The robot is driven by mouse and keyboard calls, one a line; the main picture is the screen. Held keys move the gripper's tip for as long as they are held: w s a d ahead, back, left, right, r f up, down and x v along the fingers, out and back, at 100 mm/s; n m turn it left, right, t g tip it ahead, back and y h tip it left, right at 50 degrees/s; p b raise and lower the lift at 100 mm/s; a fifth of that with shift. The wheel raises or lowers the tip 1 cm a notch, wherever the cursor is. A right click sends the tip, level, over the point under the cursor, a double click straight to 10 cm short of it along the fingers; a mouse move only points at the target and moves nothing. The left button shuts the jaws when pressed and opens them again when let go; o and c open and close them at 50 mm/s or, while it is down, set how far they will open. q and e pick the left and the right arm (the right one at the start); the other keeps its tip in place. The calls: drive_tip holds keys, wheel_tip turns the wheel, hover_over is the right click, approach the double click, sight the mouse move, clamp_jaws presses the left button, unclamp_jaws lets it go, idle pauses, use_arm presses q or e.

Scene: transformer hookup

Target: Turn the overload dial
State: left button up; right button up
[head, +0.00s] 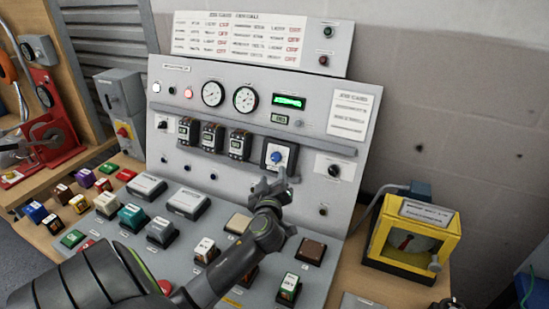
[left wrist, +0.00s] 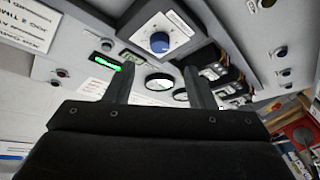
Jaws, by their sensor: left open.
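The overload dial is most likely the blue knob (head: 277,157) on a white square plate, at the right end of the row of dark modules on the upright panel. It also shows in the left wrist view (left wrist: 160,42), above the gap between my fingers. My left gripper (head: 270,184) is just below and in front of the knob, apart from it, open and empty. Its two fingers (left wrist: 160,88) stand apart in the left wrist view. A black knob (head: 333,170) on another white plate sits to the right. My right gripper is not in view.
Two round gauges (head: 228,95) and a green display (head: 289,102) sit above the modules. The sloping desk (head: 225,222) carries several coloured blocks. A yellow box (head: 409,240) stands to the right, and a grey switch box (head: 121,105) to the left.

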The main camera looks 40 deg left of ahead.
sight(275, 158)
use_arm(q)
drive_tip(key=p+x, duration=0.1)
drive_tip(key=x, duration=0.5)
drive_tip(key=shift+w+a+r+p, duration=0.1)
drive_tip(key=shift+w+p, duration=0.05)
drive_tip(key=shift+p, duration=0.15)
drive_tip(key=shift+x, duration=0.75)
